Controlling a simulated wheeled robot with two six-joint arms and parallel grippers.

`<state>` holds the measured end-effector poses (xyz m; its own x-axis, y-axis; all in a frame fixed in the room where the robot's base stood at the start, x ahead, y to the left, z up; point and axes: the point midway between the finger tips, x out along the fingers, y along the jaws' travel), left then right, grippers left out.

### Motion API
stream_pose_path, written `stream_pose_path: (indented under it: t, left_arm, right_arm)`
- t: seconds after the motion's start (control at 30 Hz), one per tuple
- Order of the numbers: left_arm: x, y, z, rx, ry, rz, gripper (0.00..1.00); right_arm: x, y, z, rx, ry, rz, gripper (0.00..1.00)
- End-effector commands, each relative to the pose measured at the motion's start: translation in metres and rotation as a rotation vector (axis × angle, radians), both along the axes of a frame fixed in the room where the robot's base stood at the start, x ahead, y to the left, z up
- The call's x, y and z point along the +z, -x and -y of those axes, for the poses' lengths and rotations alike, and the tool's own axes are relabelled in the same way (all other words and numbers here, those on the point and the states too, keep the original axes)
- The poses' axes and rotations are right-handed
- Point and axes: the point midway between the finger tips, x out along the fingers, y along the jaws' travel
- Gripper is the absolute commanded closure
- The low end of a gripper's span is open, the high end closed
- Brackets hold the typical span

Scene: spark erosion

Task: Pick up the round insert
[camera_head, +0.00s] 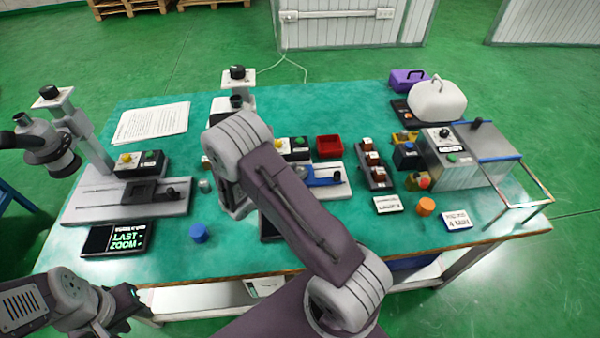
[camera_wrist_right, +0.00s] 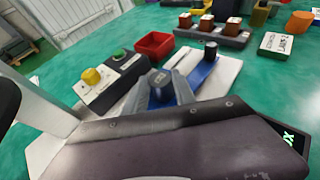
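I cannot tell for certain which thing is the round insert. Small round pieces in the head view are a grey cylinder (camera_head: 205,185) beside the left microscope base, a blue cylinder (camera_head: 198,233) near the front edge, and an orange cylinder (camera_head: 426,206) at the right. All stand on the green table. My left gripper (camera_head: 132,302) is dark, low at the left, off the table's front edge and apart from these pieces; its opening is unclear.
A microscope (camera_head: 48,150) stands at the left with a black display (camera_head: 117,239) in front. A red bin (camera_head: 329,146), also in the right wrist view (camera_wrist_right: 155,45), a block rack (camera_head: 374,168) and a grey machine (camera_head: 452,168) stand further right. The front middle strip is partly clear.

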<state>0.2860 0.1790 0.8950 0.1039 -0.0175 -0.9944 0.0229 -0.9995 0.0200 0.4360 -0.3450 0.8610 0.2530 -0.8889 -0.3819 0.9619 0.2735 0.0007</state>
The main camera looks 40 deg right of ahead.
Motion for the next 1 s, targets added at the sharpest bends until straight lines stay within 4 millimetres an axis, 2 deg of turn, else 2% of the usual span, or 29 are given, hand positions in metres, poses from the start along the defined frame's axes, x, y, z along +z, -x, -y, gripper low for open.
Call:
stream_pose_path:
  t: [0.03,0.07,0.43,0.57,0.7,1.0]
  left_arm:
    - [0.0,0.0,0.0,0.0,0.0,0.0,0.64]
    - [0.0,0.0,0.0,0.0,0.0,0.0,0.64]
    - [0.001,0.0,0.0,0.0,0.0,0.0,0.64]
    - [0.003,0.0,0.0,0.0,0.0,0.0,0.64]
    - [0.006,0.0,0.0,0.0,0.0,0.0,0.64]
    - [0.003,0.0,0.0,0.0,0.0,0.0,0.64]
  right_arm:
    - [0.0,0.0,0.0,-0.001,0.0,0.0,0.95]
    - [0.0,0.0,0.0,-0.001,0.0,0.0,1.0]
    - [0.004,0.0,0.0,-0.002,0.001,0.002,1.0]
    - [0.019,0.0,0.0,-0.002,0.0,0.005,1.0]
    - [0.047,0.0,0.001,-0.002,0.0,0.006,1.0]
    - [0.082,0.038,0.058,-0.005,0.0,0.002,1.0]
